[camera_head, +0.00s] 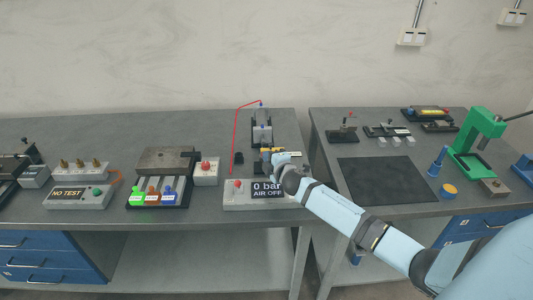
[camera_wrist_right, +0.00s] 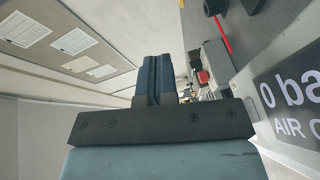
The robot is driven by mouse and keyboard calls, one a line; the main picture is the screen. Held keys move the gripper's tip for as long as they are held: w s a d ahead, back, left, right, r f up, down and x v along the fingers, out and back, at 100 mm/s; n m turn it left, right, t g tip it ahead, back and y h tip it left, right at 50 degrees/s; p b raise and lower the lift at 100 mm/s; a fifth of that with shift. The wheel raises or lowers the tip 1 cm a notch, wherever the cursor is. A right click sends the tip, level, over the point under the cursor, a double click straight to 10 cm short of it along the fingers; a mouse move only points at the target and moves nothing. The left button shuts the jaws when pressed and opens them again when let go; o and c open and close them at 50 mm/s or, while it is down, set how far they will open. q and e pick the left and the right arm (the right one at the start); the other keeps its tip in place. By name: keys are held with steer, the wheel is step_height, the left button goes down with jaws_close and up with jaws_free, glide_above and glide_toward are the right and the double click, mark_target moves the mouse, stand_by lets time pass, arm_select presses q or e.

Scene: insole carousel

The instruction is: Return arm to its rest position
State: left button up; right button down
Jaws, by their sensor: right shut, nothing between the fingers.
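My right arm reaches in from the lower right in the head view. Its gripper (camera_head: 268,154) is over the left table, just above and behind the "0 bar AIR OFF" box (camera_head: 234,199). In the right wrist view the two dark fingers (camera_wrist_right: 156,80) are pressed together with nothing between them. The box's display sign (camera_wrist_right: 292,100) is close by on the right of that view. I cannot tell from these views whether the gripper touches anything. My left gripper does not show.
A grey fixture (camera_head: 262,130) with a red hose stands behind the gripper. A red-button box (camera_head: 206,171) and a rack with coloured tags (camera_head: 152,199) are to the left. The right table holds a dark mat (camera_head: 386,181) and a green press (camera_head: 477,140). A gap separates the tables.

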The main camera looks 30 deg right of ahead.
steer(key=s+a+f, duration=0.1)
steer(key=s+a, duration=0.1)
steer(key=s, duration=0.2)
steer(key=s+a+f+m, duration=0.1)
steer(key=s+a+f, duration=0.1)
steer(key=s, duration=0.2)
steer(key=s+a+f+m+g+y, duration=0.1)
steer(key=s+a, duration=0.1)
steer(key=s, duration=0.2)
steer(key=shift+f, duration=0.3)
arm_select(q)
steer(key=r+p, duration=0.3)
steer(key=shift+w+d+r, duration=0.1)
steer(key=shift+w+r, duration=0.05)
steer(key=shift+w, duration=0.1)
arm_select(e)
steer(key=s+a+f+m+g+y, duration=0.1)
steer(key=s+a+f+m, duration=0.1)
steer(key=s+a, duration=0.3)
steer(key=s+a+f+m+g+y, duration=0.1)
steer(key=s+a+m, duration=0.3)
steer(key=s, duration=0.7)
steer(key=s+a+f+m+g+y, duration=0.2)
steer(key=s+a+f+m, duration=0.2)
steer(key=s+a, duration=0.4)
